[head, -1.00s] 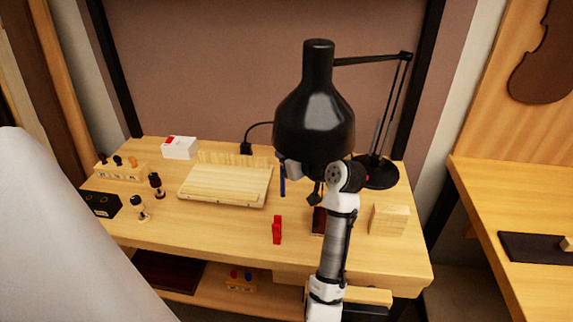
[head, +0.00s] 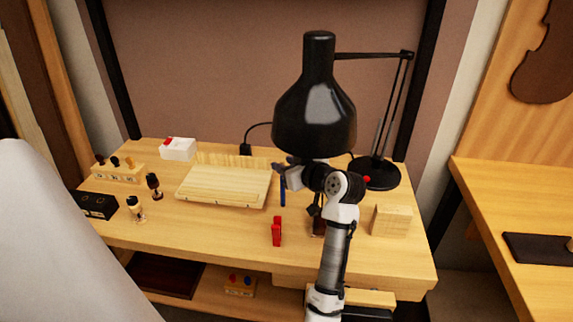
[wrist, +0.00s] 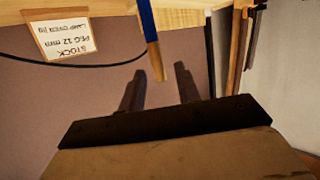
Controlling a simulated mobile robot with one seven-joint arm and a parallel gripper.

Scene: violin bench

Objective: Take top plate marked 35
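No plate with a readable 35 shows in either view. In the head view a stacked-looking pale wood block (head: 391,220) stands at the bench's right end; its marking is too small to read. A wide pale wood board (head: 226,186) lies at the bench's middle left, also with no readable number. My gripper (head: 281,172) is just below and left of the lamp shade, above the bench and apart from both.
The black lamp (head: 315,115) hangs close over my arm. A blue stick (head: 283,191) and a red clamp-like thing (head: 277,232) stand on the bench. A paper label (wrist: 62,38) reads STOCK PEG 12 mm upside down.

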